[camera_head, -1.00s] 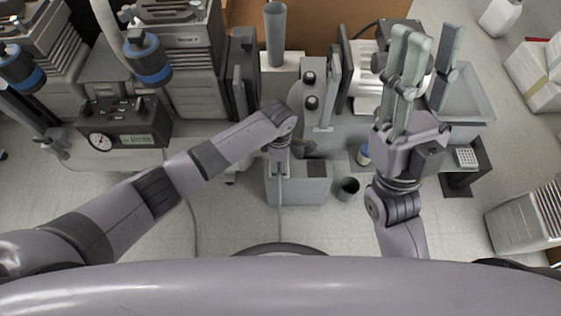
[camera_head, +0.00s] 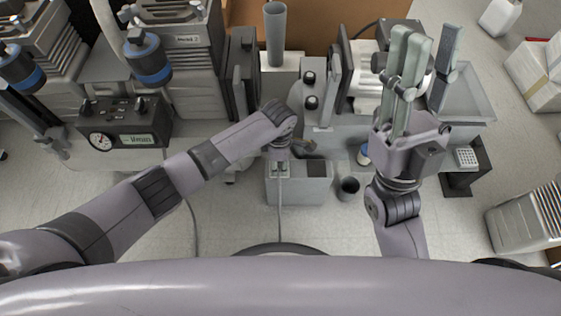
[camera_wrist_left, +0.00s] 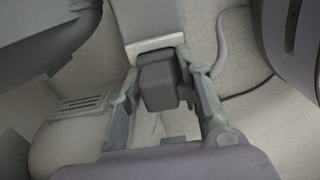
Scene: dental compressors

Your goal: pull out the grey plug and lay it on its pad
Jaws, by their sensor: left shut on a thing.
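My left gripper (camera_head: 280,168) points down over the left part of a grey box on the bench front. In the left wrist view, my left gripper (camera_wrist_left: 160,100) is shut on the dark grey plug (camera_wrist_left: 158,82), with a finger on each side. A thin grey cord (camera_head: 280,200) runs down from below the gripper. I cannot tell whether the plug is still seated. A dark square pad (camera_head: 317,169) lies on the box's right part. My right gripper (camera_head: 408,85) is raised at the right, fingers pointing away; its fingers look close together, but their gap is unclear.
The grey box (camera_head: 300,196) has a dark cup (camera_head: 348,188) at its right. A gauge unit (camera_head: 125,132) stands at the left, and a grey tube (camera_head: 275,35) stands upright behind. A small keypad (camera_head: 466,158) is at the right. Floor shows in front of the box.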

